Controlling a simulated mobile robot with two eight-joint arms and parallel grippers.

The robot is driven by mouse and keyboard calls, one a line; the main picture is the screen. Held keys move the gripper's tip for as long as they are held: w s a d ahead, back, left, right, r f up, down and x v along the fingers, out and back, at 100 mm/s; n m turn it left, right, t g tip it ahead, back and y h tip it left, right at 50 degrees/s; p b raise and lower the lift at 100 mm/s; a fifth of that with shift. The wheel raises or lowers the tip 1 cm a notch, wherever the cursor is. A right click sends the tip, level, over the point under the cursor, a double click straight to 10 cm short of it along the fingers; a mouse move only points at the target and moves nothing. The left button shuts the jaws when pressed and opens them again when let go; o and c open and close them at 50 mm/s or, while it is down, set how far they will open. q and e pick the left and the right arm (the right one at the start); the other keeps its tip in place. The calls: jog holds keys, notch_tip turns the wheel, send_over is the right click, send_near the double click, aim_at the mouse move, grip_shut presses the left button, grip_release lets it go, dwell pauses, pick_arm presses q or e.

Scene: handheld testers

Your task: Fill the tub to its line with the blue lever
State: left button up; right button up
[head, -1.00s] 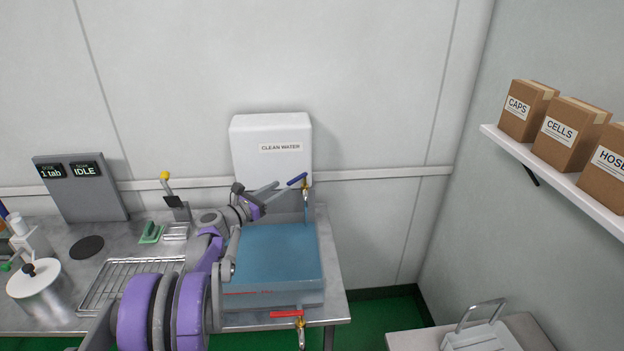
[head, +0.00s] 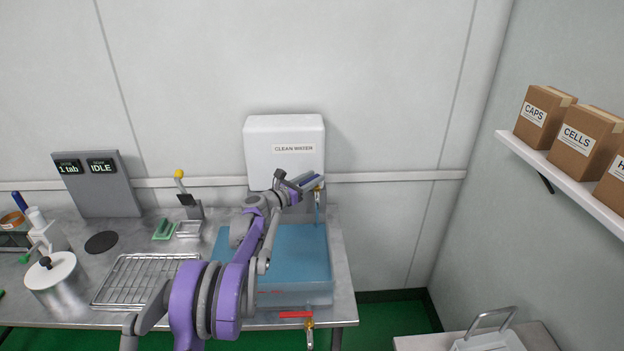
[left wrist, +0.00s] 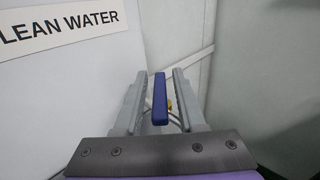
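The blue lever (left wrist: 159,100) sits on the tap under the white clean water tank (head: 285,150). My left gripper (head: 312,182) is open around the lever. In the left wrist view the lever stands between the two fingers (left wrist: 160,98), with a gap on each side. A thin bluish stream (head: 317,207) shows below the tap. The clear tub (head: 318,296) below holds blue water (head: 302,250). A short red mark shows on its front, partly behind my arm; I cannot tell exactly how the water level compares with it. My right gripper is not in view.
A red lever (head: 296,314) is on a drain tap at the tub's front. A wire rack (head: 140,281), a metal pot (head: 60,285) and a yellow-knobbed lever (head: 179,175) stand left on the steel bench (head: 345,300). Boxes sit on the right shelf.

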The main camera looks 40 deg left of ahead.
pick_arm(q)
grip_shut()
dwell(1.2)
